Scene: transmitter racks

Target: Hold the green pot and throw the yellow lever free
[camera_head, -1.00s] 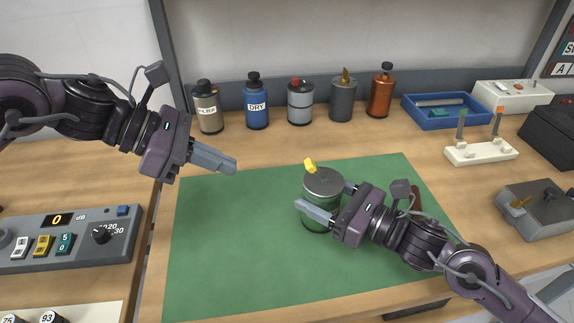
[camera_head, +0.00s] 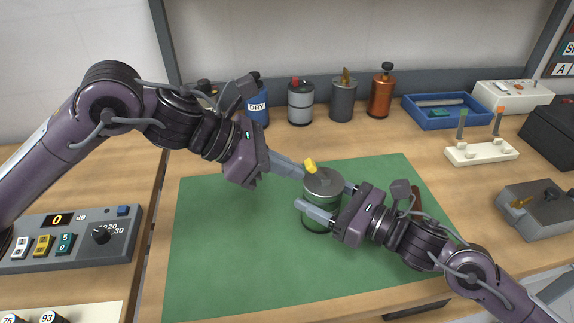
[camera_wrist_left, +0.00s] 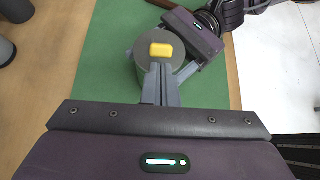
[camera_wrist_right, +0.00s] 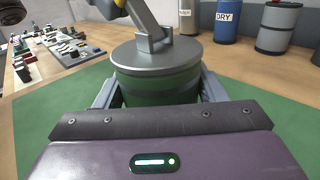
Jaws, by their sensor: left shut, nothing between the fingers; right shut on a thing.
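The green pot (camera_head: 322,212) stands upright on the green mat, with a grey lid (camera_head: 323,183) on top. The yellow lever (camera_head: 310,166) sticks up at the lid's far left side. My right gripper (camera_head: 326,201) is shut around the pot's body, and the right wrist view shows a finger on each side of the pot (camera_wrist_right: 155,85). My left gripper (camera_head: 302,172) is shut and empty, its fingertips right beside the yellow lever. In the left wrist view the yellow tip (camera_wrist_left: 161,50) is just beyond the closed fingers; I cannot tell whether they touch.
Bottles line the back, including an orange one (camera_head: 381,92) and a grey one (camera_head: 343,97). A blue tray (camera_head: 447,124) and a white stand (camera_head: 481,153) are at the right. A control box (camera_head: 75,240) is at the left. The mat (camera_head: 230,270) is clear in front.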

